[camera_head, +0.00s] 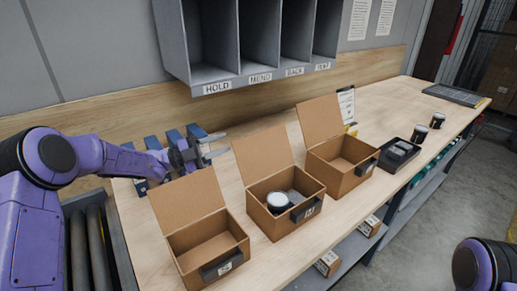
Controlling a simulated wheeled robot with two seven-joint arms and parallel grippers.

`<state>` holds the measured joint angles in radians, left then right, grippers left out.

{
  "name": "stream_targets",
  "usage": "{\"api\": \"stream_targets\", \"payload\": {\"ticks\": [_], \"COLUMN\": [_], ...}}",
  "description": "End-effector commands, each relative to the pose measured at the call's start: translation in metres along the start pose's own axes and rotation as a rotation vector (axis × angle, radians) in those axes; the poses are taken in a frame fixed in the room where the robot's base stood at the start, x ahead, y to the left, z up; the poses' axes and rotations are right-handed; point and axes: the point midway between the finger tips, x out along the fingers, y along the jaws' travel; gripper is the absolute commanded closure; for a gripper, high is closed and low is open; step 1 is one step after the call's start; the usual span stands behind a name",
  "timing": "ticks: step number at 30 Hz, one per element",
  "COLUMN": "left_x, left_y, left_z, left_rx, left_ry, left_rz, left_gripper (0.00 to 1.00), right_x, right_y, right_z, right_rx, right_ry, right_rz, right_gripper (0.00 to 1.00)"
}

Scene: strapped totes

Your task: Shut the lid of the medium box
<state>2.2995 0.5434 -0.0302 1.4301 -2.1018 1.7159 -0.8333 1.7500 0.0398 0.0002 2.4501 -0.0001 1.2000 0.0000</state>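The medium box (307,212), a brown carton marked M, stands in the middle of the bench between the box marked S and a third box. Its lid (262,152) is up, leaning back toward the wall. A white-topped dark round item (278,201) and some grey content sit inside. My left gripper (216,146) is behind the small box's lid and left of the medium box's lid, apart from the latter. Its two fingers are spread with nothing visible between them. My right gripper is out of view; only part of that arm shows at the bottom right.
The open small box (228,263) stands to the left and another open box (359,177) to the right. Blue upright pieces (174,137) stand behind my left gripper. A grey shelf unit (213,75) hangs above. A black tray (397,155) and two dark cups lie farther right.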

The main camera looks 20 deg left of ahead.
Motion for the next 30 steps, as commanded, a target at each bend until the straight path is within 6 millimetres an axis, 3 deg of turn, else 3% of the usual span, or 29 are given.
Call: {"api": "stream_targets", "payload": {"ticks": [2,5,18,29,30], "left_x": [-0.013,-0.011,0.079,0.091,0.091], "left_y": [0.022,0.030,0.031,0.034,0.034], "left_z": [0.007,0.007,0.010,0.011,0.011], "left_rx": [0.031,0.051,0.050,0.049,0.049], "left_ry": [-0.027,-0.038,-0.034,-0.034,-0.034], "left_rz": [0.017,0.029,0.030,0.028,0.028], "left_gripper": [0.67,0.67,0.67,0.67,0.74], "right_x": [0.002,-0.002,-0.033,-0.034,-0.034], "right_y": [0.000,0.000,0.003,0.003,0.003], "right_z": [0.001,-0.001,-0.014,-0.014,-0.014], "right_rx": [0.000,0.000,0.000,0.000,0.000], "right_ry": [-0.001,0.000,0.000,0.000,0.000], "right_rz": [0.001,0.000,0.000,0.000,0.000], "right_gripper": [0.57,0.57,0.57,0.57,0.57]}}
